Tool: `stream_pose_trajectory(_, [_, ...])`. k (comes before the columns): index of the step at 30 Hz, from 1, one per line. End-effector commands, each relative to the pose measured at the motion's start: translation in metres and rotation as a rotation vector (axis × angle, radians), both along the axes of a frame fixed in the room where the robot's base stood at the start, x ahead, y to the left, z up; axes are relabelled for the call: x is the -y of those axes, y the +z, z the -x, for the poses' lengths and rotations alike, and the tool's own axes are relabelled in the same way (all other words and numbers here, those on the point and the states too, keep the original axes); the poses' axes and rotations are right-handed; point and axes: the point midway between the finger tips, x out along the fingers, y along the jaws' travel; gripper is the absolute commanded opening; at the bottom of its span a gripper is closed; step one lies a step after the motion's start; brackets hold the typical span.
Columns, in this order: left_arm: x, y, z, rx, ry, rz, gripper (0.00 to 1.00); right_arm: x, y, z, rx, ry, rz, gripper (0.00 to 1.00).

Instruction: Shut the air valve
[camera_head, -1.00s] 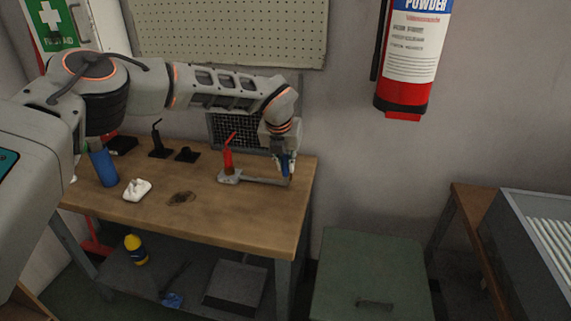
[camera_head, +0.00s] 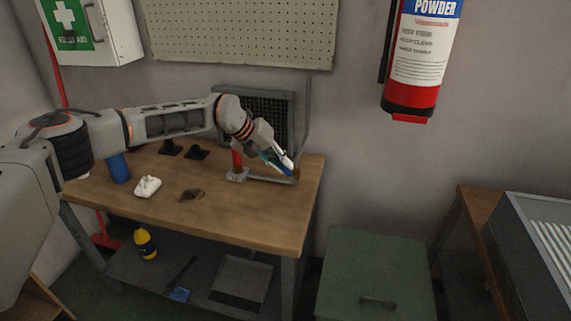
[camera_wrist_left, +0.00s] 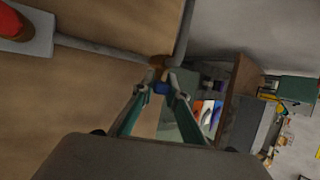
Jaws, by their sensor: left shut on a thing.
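The air valve has a small brass-brown body (camera_wrist_left: 160,64) at the end of a grey pipe, with a small blue handle (camera_wrist_left: 163,88). In the head view, its brown body (camera_head: 296,174) is at the right back of the wooden bench. My left gripper (camera_head: 289,165) slants down to the right over it. In the left wrist view my left gripper (camera_wrist_left: 162,86) has its fingertips shut on the blue handle. The fingers partly hide the handle, and its exact angle is hard to tell. My right gripper is not in view.
A red upright piece (camera_head: 237,160) on a grey base stands left of the valve, joined by the pipe (camera_head: 268,180). A dark mesh panel (camera_head: 285,105) stands behind. A white item (camera_head: 147,186) and blue cylinder (camera_head: 118,168) are left. The bench front is clear.

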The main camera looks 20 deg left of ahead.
Motion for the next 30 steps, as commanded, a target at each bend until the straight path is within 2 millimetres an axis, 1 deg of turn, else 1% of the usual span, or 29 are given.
stream_pose_trajectory(1, [-0.0023, -0.0048, 0.0010, -0.006, 0.002, 0.018, 0.00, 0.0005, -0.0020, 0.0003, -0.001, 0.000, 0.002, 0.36])
stream_pose_trajectory(3, [-0.0029, -0.0054, 0.0011, -0.005, 0.000, 0.040, 0.00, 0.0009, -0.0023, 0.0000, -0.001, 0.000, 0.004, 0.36])
stream_pose_trajectory(9, [-0.0038, -0.0054, 0.0012, -0.004, -0.001, 0.072, 0.00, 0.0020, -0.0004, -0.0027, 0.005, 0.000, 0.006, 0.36])
stream_pose_trajectory(20, [-0.0038, -0.0057, 0.0016, -0.006, -0.002, 0.074, 0.00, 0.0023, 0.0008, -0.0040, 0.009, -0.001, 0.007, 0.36])
stream_pose_trajectory(21, [-0.0037, -0.0058, 0.0016, -0.006, -0.002, 0.074, 0.19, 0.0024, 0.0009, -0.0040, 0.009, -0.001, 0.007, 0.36])
stream_pose_trajectory(22, [-0.0037, -0.0058, 0.0016, -0.006, -0.002, 0.074, 0.26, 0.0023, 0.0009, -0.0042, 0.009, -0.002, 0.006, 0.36])
stream_pose_trajectory(23, [-0.0036, -0.0058, 0.0016, -0.005, -0.002, 0.075, 0.31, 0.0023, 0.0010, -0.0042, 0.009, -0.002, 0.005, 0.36])
stream_pose_trajectory(30, [-0.0036, -0.0042, 0.0008, -0.002, -0.001, 0.075, 0.31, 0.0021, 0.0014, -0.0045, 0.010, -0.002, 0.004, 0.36])
